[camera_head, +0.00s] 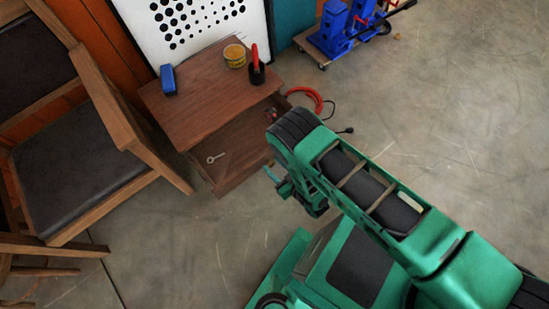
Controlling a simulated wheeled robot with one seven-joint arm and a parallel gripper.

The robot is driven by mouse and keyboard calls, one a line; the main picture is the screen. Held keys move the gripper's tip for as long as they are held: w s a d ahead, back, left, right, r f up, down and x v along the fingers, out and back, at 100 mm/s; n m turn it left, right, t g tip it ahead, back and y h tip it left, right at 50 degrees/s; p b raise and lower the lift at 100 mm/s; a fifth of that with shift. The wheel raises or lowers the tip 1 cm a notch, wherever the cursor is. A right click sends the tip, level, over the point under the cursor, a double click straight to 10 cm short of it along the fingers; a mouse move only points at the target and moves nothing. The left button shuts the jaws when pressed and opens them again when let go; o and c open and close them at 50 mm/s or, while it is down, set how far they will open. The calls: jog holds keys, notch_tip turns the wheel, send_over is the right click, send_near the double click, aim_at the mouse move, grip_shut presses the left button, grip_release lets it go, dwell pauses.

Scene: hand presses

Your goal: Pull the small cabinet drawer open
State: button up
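The small wooden cabinet (200,107) stands against the wall at upper centre. Its drawer (240,172) sticks out from under the top, and I can see down into it. A small metal key or wrench (215,159) lies inside at the left. A small reddish item shows at the drawer's right end, partly hidden by my arm. My gripper (275,179) is low, just to the right of and in front of the drawer front. My wrist hides most of it. I cannot tell whether its fingers are apart or touch the drawer.
On the cabinet top are a blue stapler-like item (168,80), a yellow tin (234,56) and a black cup with a red-handled tool (256,72). A wooden chair (80,150) stands at left. A red cable (306,99) lies right of the cabinet. Blue presses (340,30) stand at the back. Floor at right is clear.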

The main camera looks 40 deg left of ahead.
aim_at(265, 156)
jog(key=shift+r, duration=0.6)
jog(key=r, duration=0.3)
jog(key=shift+s+a+r, duration=0.1)
jog(key=shift+s+r, duration=0.1)
jog(key=shift+s, duration=0.2)
jog(key=s+a+r, duration=0.2)
jog(key=s+r, duration=0.4)
jog(key=s, duration=0.4)
jog(key=shift+s+r, duration=0.15)
jog(key=shift+s, duration=0.1)
jog(key=shift+a, duration=0.1)
